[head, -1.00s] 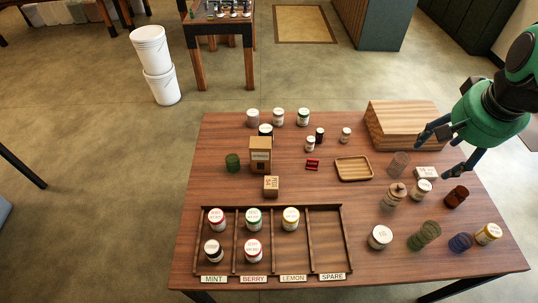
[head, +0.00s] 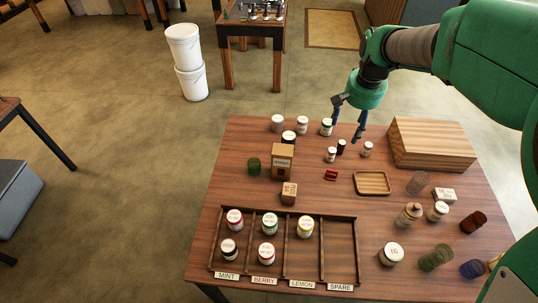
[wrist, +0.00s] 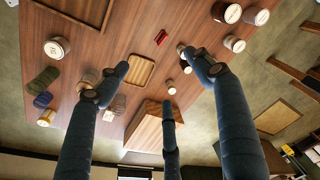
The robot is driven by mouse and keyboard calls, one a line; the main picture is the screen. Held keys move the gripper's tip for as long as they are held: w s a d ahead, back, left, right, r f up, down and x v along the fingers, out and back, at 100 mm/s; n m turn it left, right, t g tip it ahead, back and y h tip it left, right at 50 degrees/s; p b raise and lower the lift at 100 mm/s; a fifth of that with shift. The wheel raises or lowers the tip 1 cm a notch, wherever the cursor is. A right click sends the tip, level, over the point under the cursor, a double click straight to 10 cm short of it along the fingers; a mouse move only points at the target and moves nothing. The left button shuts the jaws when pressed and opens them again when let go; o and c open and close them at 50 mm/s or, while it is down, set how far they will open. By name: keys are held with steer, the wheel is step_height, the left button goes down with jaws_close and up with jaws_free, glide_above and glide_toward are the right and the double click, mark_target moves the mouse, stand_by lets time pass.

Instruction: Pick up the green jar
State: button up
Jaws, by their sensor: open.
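Several things are green. A white jar with a green rim (head: 326,127) stands at the table's back edge. Another green-rimmed jar (head: 270,223) stands in the tray's berry compartment. A dark green glass container (head: 253,166) stands left of a brown box. A green ribbed glass (head: 435,258) is at the right front, and it also shows in the wrist view (wrist: 42,80). My gripper (head: 348,120) is open and empty above the table's back edge, close to the back green-rimmed jar. In the wrist view its fingers are spread, and one overlaps small dark and white jars.
A striped wooden block (head: 430,145) stands at the back right. A small wooden tray (head: 372,183) and a red item (head: 331,175) lie mid-table. The divided tray (head: 340,250) fills the front left. Brown boxes (head: 282,160) stand left of centre.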

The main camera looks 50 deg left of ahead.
steer(key=s+a+f+n+p, duration=0.1)
steer(key=s+a+f, duration=0.2)
steer(key=a+f, duration=0.35)
steer(key=s+a+f+p, duration=0.1)
steer(key=s+a+f, duration=0.3)
steer(key=a, duration=0.6)
steer(key=n+g+h+p, duration=0.1)
steer(key=n+p, duration=0.1)
glide_toward(254, 159)
steer(key=s+d+r, duration=0.1)
steer(key=d+r, duration=0.1)
steer(key=shift+f, duration=0.1)
steer(key=shift+f, duration=4.25)
steer(key=shift+f, duration=0.1)
steer(key=shift+s+f+b, duration=0.1)
steer(key=shift+f+b, duration=0.25)
steer(key=shift+f, duration=2.15)
